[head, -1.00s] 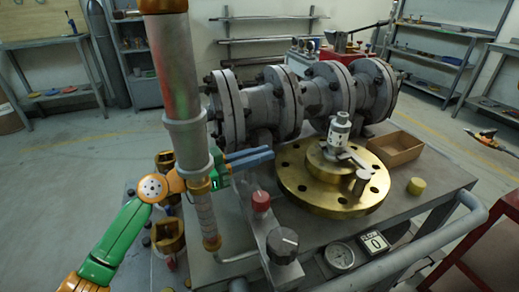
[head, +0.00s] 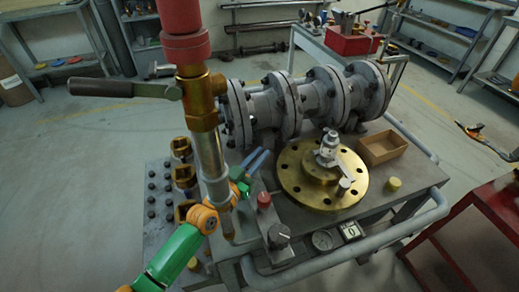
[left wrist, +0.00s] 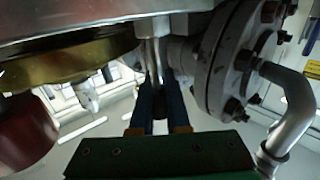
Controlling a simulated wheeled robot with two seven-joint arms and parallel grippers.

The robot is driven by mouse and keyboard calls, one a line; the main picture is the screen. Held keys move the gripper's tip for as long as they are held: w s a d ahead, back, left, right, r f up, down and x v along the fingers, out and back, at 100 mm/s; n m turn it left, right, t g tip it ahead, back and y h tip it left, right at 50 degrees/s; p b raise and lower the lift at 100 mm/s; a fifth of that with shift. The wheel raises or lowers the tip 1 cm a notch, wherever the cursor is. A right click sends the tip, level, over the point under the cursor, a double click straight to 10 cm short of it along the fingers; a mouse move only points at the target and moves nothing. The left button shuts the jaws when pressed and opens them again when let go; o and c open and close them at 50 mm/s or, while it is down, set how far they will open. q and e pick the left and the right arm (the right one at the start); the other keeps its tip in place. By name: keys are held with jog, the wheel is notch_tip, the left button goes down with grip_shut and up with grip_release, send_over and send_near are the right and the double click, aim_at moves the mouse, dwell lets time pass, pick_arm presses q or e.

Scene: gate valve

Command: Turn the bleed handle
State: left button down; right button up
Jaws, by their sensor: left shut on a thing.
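My left gripper (head: 262,160) reaches in low from the left, its blue fingers beside the grey flanged valve body (head: 262,108) and left of the round brass flange (head: 296,192). In the left wrist view the left gripper (left wrist: 160,90) is shut on a small dark piece at the end of a thin silver stem (left wrist: 154,50). I take this for the bleed handle; the head view hides it. A lever with a black grip (head: 100,88) sticks out left from a brass valve on the near upright pipe (head: 207,145), apart from the gripper. My right gripper is not in view.
The upright pipe stands close to my left arm. A red knob (head: 264,200), a black knob (head: 279,236) and a gauge (head: 323,239) line the near table edge. A cardboard box (head: 382,148) and a yellow cap (head: 393,184) sit at the right. A grey rail (head: 400,222) bounds the table.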

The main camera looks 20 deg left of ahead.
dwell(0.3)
pick_arm(q)
jog(key=c, duration=0.9)
grip_release()
jog(key=v, duration=0.7)
